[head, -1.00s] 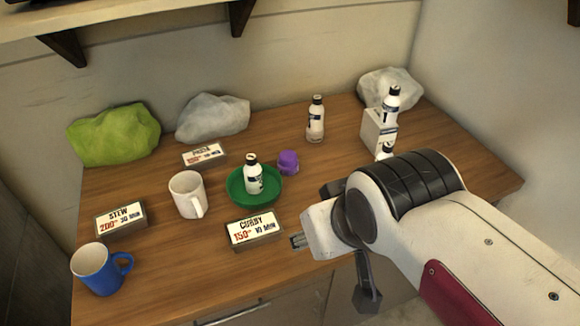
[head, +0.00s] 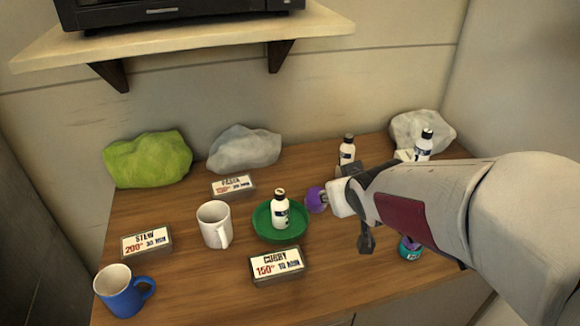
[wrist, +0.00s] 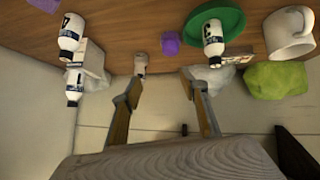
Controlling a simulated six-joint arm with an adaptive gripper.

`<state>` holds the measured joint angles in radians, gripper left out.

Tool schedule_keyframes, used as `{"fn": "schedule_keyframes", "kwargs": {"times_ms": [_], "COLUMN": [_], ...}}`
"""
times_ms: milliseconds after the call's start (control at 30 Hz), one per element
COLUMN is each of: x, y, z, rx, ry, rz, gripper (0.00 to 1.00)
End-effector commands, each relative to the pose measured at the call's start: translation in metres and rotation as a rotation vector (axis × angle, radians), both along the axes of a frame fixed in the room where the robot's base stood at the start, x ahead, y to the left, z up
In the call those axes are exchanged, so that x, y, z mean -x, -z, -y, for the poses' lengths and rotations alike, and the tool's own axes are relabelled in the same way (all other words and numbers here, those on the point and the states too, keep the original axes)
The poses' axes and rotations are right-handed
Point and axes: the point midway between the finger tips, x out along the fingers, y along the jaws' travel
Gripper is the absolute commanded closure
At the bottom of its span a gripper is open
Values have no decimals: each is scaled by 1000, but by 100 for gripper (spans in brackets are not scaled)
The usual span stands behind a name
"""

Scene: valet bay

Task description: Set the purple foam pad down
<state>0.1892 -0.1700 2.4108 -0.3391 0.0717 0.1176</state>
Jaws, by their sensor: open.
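A small purple block (head: 316,200) stands on the wooden table right of the green dish (head: 258,226). It also shows in the wrist view (wrist: 171,43), beyond my fingertips and apart from them. A second purple piece shows at the top edge of the wrist view (wrist: 44,4); in the head view it seems to sit on a teal container (head: 410,254), partly behind my arm. I cannot tell which purple piece is the foam pad. My gripper (wrist: 163,82) is open, with nothing between its fingers. In the head view its fingertips are hard to make out beside the purple block.
A white bottle (head: 281,212) stands in the dish; another (head: 347,150) stands behind my gripper. One more (head: 423,146) is on a white box. A white mug (head: 212,226), blue mug (head: 122,294), labelled signs (head: 277,266) and crumpled cloths (head: 148,158) fill the left and back.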

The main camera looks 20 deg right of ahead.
Motion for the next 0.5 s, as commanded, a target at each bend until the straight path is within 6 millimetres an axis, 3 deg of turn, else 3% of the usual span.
{"fn": "schedule_keyframes", "kwargs": {"times_ms": [500], "x": [-79], "y": [47], "z": [17], "rx": [-18], "ry": [-103], "rz": [131], "gripper": [57]}}
